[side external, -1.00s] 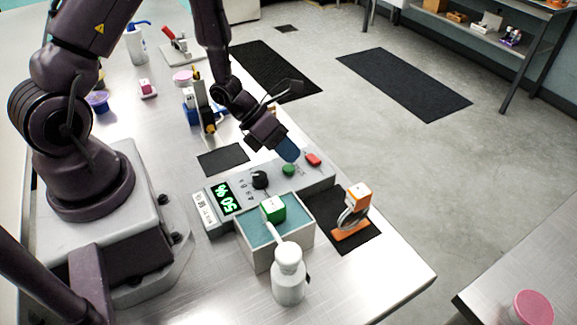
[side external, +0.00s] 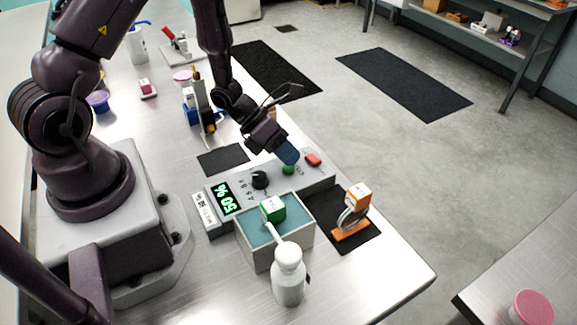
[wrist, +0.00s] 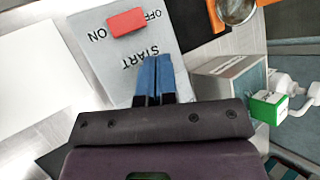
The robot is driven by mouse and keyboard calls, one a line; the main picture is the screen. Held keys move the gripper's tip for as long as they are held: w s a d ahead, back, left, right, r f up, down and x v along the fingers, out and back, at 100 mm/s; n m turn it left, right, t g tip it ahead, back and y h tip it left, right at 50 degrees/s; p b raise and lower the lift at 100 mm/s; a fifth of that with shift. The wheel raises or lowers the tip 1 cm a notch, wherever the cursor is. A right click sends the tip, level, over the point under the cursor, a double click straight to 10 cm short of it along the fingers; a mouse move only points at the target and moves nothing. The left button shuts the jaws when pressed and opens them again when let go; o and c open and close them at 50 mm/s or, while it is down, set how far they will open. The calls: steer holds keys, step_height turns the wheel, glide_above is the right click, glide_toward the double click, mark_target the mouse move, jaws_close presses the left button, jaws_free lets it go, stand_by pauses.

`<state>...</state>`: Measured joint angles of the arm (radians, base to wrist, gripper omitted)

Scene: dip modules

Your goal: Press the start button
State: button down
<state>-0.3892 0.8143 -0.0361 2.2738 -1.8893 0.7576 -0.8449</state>
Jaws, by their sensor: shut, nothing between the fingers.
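The green start button (side external: 288,170) sits on the grey control panel (side external: 322,177), near its far right end in the side external view. My gripper (side external: 291,160) is shut and empty, its blue fingertips pointing down right at the button. They overlap the button's upper edge in that view; I cannot tell whether they touch it. In the wrist view the closed blue fingers (wrist: 153,62) reach just to the START lettering on the panel (wrist: 100,65), and the green button is hidden. A red button (side external: 313,160) lies beyond; it also shows in the wrist view (wrist: 126,22), by OFF and ON.
A black knob (side external: 259,180) and a lit green display (side external: 226,197) are on the panel. A teal-topped box (side external: 252,227) with a green-labelled block (side external: 273,208) and a white bottle (side external: 288,275) stand in front. An orange stand (side external: 351,231) is at right.

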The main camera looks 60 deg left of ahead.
steer(key=shift+f, duration=0.45)
stand_by(0.4)
steer(key=shift+r, duration=0.85)
steer(key=shift+r, duration=0.1)
steer(key=shift+r, duration=2.45)
